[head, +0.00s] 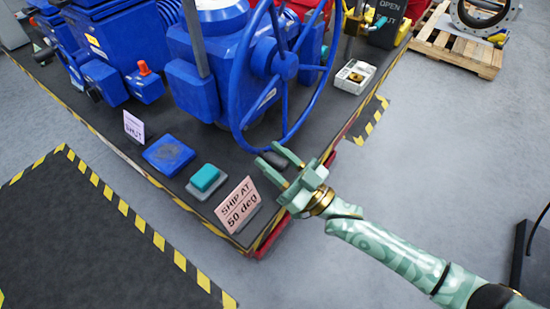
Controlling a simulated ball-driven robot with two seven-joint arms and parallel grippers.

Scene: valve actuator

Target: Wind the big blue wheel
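The big blue wheel (234,93) stands upright on the blue valve actuator (193,90), in the upper middle of the head view. Its thin rim and spokes face right and toward me. My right gripper (273,162) is open and empty, just below the lower part of the rim. Its fingers point up and left; I cannot tell whether they touch the rim. My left gripper is not in view.
A wooden pallet (457,49) lies at the upper right.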

